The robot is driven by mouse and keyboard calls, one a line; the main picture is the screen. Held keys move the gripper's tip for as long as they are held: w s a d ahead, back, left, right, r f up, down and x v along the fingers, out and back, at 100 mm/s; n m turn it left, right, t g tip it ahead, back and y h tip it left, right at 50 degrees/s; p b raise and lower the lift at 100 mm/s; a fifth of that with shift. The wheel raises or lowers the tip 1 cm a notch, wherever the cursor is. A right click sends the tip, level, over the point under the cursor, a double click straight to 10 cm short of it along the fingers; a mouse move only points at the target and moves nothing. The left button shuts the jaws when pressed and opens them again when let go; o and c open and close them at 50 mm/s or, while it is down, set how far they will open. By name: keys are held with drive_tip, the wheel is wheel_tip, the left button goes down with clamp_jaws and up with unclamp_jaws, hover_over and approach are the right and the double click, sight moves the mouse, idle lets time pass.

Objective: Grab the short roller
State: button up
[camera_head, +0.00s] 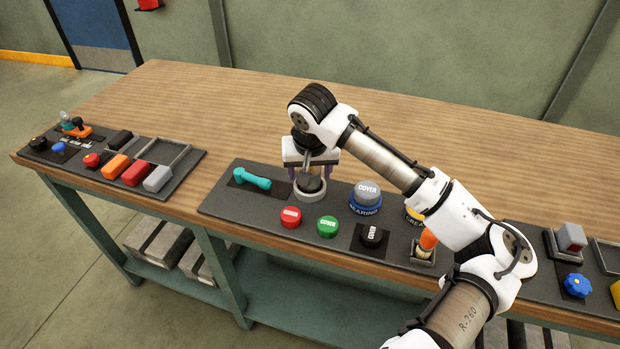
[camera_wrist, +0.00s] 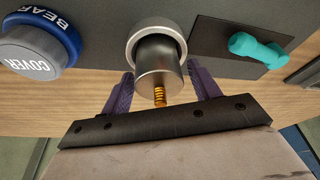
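A short, dark metal cylinder, which looks like the short roller (camera_head: 310,184), stands upright in a pale ring holder (camera_head: 311,196) on the middle grey panel. In the wrist view the roller (camera_wrist: 157,62) shows a brassy coiled pin at its near end, and the ring (camera_wrist: 133,38) surrounds its far end. My gripper (camera_head: 310,174) points down over it. In the wrist view its purple fingers (camera_wrist: 159,80) stand on either side of the roller, with narrow gaps showing, so it appears open around it. Contact is not visible.
A teal dumbbell-shaped piece (camera_head: 251,178) lies just left of the holder. The wooden table behind (camera_head: 230,110) is clear.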

drive_tip(key=c, duration=1.2)
drive_tip(key=shift+o, duration=0.2)
